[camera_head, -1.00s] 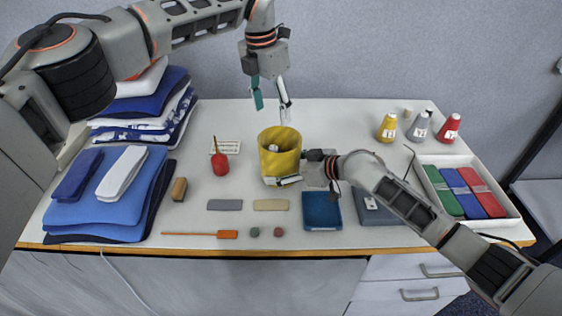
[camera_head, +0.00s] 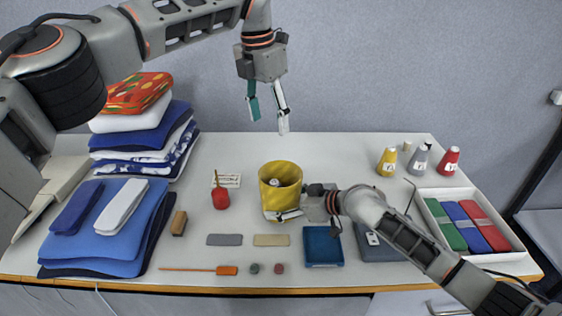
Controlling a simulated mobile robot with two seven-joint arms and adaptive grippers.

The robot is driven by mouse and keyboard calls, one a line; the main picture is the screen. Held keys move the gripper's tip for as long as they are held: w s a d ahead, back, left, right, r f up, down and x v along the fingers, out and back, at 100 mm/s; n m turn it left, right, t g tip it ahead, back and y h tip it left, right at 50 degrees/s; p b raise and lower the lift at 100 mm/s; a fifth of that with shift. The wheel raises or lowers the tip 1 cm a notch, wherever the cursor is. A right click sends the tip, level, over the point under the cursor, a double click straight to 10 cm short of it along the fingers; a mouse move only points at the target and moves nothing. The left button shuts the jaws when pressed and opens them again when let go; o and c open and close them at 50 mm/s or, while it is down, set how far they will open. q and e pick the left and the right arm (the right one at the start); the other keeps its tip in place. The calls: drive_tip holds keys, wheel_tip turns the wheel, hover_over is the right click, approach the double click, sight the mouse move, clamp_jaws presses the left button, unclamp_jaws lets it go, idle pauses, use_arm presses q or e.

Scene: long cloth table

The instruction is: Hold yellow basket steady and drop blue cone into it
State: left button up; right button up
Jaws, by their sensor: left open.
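The yellow basket (camera_head: 280,196) stands upright on the white table, near its middle. A small object with a pale top (camera_head: 274,182) is inside it; its colour and shape are mostly hidden. I see no cone that is clearly blue. My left gripper (camera_head: 268,113) is open and empty, up in the air above and behind the basket. My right gripper (camera_head: 303,203) is at the basket's right side. One finger lies across the basket's lower front; the other is hard to make out, so I cannot tell how tightly it closes.
Yellow (camera_head: 387,162), grey (camera_head: 418,161) and red (camera_head: 448,161) cones stand at the right. A white tray (camera_head: 516,243) of folded cloths is right of my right arm. Cloth stacks (camera_head: 105,225) fill the left. A red bulb-shaped object (camera_head: 221,199) stands left of the basket.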

drive_tip(key=shift+f, duration=0.1)
drive_tip(key=o, duration=0.9)
drive_tip(key=shift+o, duration=0.2)
drive_tip(key=v, duration=1.2)
drive_tip(key=shift+s, duration=0.1)
drive_tip(key=shift+a, duration=0.1)
